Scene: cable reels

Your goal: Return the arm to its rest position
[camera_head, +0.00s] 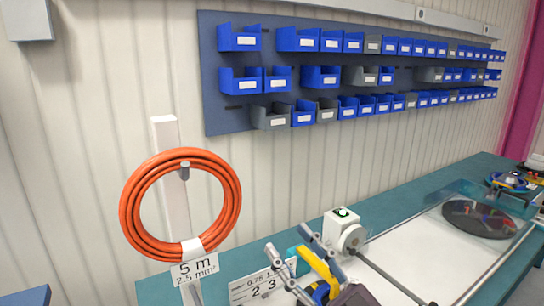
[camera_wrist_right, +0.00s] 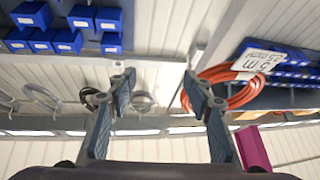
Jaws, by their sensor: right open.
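My right gripper (camera_head: 288,238) shows at the bottom middle of the head view, with its two fingers apart. In the right wrist view, the gripper (camera_wrist_right: 158,82) is spread open with nothing between its fingertips. An orange cable coil (camera_head: 131,205) hangs on a peg of a white post (camera_head: 165,132), left of my gripper and apart from it in the head view. A label on the coil (camera_head: 195,269) reads 5 m, 2.5 mm². The orange coil (camera_wrist_right: 246,94) also shows behind the right-hand finger in the wrist view. My left gripper is in neither view.
A teal workbench (camera_head: 400,212) runs along the wall to the right. It carries a white device with a dial (camera_head: 349,236), rods and a dark round disc (camera_head: 478,218) under a clear cover. Blue and grey bins (camera_head: 297,40) hang on a wall panel above.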

